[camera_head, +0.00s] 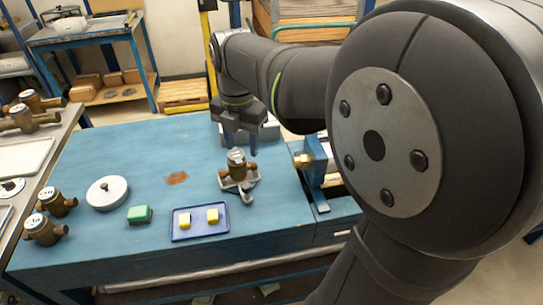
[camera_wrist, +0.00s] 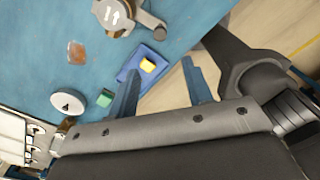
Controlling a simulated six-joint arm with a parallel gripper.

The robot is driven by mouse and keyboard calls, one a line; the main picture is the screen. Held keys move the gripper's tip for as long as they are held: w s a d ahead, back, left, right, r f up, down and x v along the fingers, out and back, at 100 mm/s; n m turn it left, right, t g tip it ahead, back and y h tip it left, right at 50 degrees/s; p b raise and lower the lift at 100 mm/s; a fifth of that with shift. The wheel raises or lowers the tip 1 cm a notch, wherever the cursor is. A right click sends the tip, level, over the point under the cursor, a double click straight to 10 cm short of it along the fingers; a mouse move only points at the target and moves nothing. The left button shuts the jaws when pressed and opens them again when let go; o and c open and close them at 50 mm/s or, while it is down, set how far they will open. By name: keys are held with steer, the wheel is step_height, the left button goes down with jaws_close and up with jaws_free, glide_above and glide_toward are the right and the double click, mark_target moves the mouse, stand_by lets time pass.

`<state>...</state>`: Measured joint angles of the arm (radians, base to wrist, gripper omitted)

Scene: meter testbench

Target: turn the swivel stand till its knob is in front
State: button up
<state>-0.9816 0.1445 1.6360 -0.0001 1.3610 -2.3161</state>
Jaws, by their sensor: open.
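The swivel stand (camera_head: 241,185) is a pale grey base on the blue bench, with a brass meter (camera_head: 237,167) upright on it. A small pale knob (camera_head: 247,198) seems to stick out at its near, slightly right side. In the wrist view the meter (camera_wrist: 115,14) shows white arrows on its cap, cut by the top edge, and a grey arm of the stand ends in a round knob (camera_wrist: 159,33). My gripper (camera_head: 241,147) is open and empty, above and just behind the meter, apart from it. Its two fingers also show in the wrist view (camera_wrist: 162,72).
A blue tray (camera_head: 178,238) with two yellow blocks lies in front of the stand. A green block (camera_head: 140,214), a white round lid (camera_head: 107,193) and brass meters (camera_head: 42,229) are to the left. A blue vise-like fixture (camera_head: 318,165) stands right.

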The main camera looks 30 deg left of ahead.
mark_target(245, 186)
step_height(245, 186, down, 14)
steer(key=shift+r, duration=0.25)
steer(key=shift+c, duration=0.5)
jaws_close()
